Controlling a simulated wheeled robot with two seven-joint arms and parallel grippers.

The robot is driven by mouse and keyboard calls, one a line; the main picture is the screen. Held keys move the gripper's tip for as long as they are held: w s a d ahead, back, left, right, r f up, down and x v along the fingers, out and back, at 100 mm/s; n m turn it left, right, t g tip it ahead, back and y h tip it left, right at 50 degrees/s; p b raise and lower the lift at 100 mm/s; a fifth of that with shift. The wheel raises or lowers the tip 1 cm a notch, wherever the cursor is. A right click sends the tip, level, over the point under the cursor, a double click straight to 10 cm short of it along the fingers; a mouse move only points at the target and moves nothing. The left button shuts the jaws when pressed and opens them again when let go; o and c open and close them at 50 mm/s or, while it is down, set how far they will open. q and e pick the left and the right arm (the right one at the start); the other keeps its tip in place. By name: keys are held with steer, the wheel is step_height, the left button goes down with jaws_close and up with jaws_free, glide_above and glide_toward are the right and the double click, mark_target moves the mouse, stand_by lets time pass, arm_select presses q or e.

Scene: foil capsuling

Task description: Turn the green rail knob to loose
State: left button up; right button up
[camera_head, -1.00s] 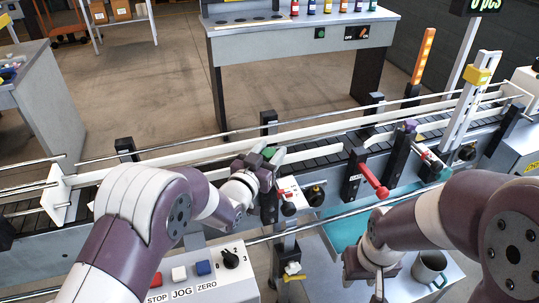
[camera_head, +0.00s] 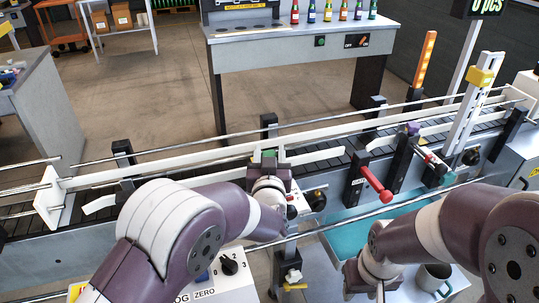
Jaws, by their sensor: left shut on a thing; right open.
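Any loose or tight marking is too small to read. My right gripper (camera_head: 379,293) is open and low at the bottom edge, apart from the knob, its fingertips partly cut off by the frame.
White guide rails (camera_head: 210,172) run along the conveyor. A red-handled lever (camera_head: 375,184) and a purple knob (camera_head: 412,128) stand right of the green knob. A control box (camera_head: 229,283) stands in front.

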arm_select(q)
steer(key=o, duration=1)
steer(key=shift+c, duration=0.2)
steer(key=s+b, duration=0.1)
steer(key=s, duration=1.1)
steer(key=shift+s, duration=0.35)
steer(key=shift+a, duration=0.1)
